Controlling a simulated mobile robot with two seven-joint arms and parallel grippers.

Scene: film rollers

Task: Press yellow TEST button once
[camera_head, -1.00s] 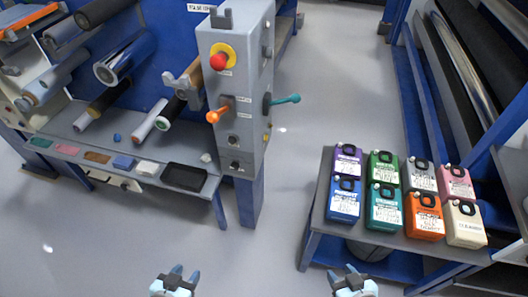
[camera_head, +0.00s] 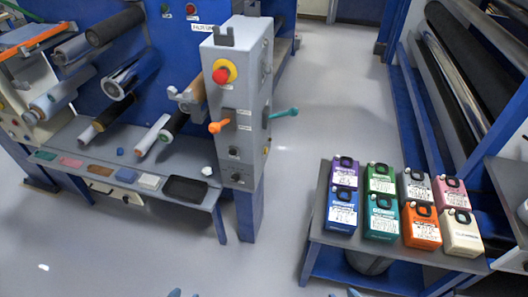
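The grey control box (camera_head: 238,110) stands upright at the end of the roller machine. A small yellow spot (camera_head: 266,150) shows low on its right-hand side; it may be the yellow TEST button, but its label is too small to read. A red button on a yellow base (camera_head: 222,73) is on the front face. My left gripper (camera_head: 185,294) and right gripper (camera_head: 343,294) show only as blue fingertips at the bottom edge, with gaps between the tips. Both are far from the box, and nothing is seen in them.
An orange lever (camera_head: 219,127) and a teal lever (camera_head: 284,113) stick out from the box. A black tray (camera_head: 185,189) lies on the machine's shelf. Several coloured canisters stand on a table (camera_head: 318,225) at right. The floor (camera_head: 275,200) between is clear.

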